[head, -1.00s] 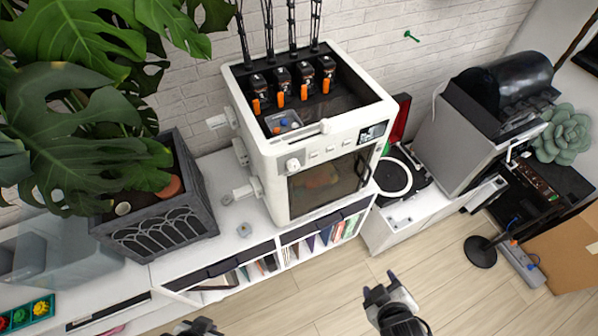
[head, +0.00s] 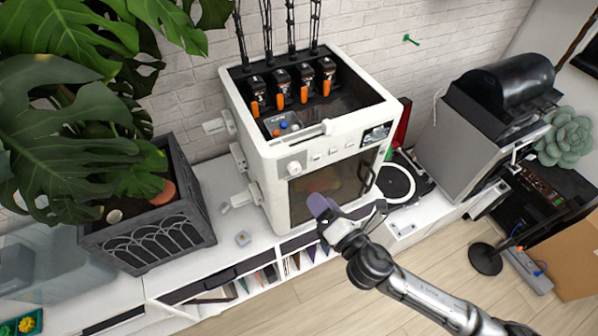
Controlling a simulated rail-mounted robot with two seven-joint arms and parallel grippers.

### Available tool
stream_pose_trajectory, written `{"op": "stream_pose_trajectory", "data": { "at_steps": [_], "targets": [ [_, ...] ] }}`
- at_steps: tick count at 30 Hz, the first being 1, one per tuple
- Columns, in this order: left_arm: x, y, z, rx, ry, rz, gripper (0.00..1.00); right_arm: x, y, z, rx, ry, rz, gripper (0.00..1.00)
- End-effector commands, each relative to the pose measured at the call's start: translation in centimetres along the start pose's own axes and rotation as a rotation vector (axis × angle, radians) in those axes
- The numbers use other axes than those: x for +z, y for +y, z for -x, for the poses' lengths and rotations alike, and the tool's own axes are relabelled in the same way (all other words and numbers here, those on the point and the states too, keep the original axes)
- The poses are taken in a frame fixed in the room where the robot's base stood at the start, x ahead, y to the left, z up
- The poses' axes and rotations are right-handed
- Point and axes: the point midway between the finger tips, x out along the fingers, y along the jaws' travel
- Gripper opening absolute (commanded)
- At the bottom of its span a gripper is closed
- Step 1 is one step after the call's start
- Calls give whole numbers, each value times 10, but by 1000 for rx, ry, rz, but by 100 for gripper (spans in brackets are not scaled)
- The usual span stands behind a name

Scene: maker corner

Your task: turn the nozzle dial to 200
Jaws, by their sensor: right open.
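The white 3D printer (head: 268,150) stands on the white shelf unit, its front facing me. A round white dial (head: 294,168) sits at the left end of its front panel; its markings are too small to read. Small buttons run to its right, up to a small screen (head: 376,134). My right gripper (head: 350,212) is open and empty in front of the lower part of the printer's door, below and to the right of the dial, apart from it. It hides part of the door and the shelf edge. My left gripper is not in view.
A large plant in a grey planter (head: 150,232) stands left of the printer, its leaves reaching toward it. A turntable (head: 398,184) lies to the right. A grey box-shaped machine (head: 450,145) stands beyond it.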

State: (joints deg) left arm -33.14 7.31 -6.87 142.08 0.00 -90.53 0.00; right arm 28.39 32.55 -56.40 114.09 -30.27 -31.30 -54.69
Motion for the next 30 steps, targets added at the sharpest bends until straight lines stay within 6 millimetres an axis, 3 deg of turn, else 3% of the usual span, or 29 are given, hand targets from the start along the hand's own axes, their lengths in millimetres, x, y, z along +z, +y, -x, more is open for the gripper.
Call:
{"op": "stream_pose_trajectory", "data": {
  "at_steps": [6,15,21,30],
  "targets": [
    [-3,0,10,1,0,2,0,1,2,-43,-1,-1,-3,60],
    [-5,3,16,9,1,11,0,0,1,-87,-2,-1,-4,60],
    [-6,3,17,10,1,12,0,0,0,-100,-2,-1,-4,60],
    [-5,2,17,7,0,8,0,0,0,-104,-2,-1,-4,60]
  ]
}}
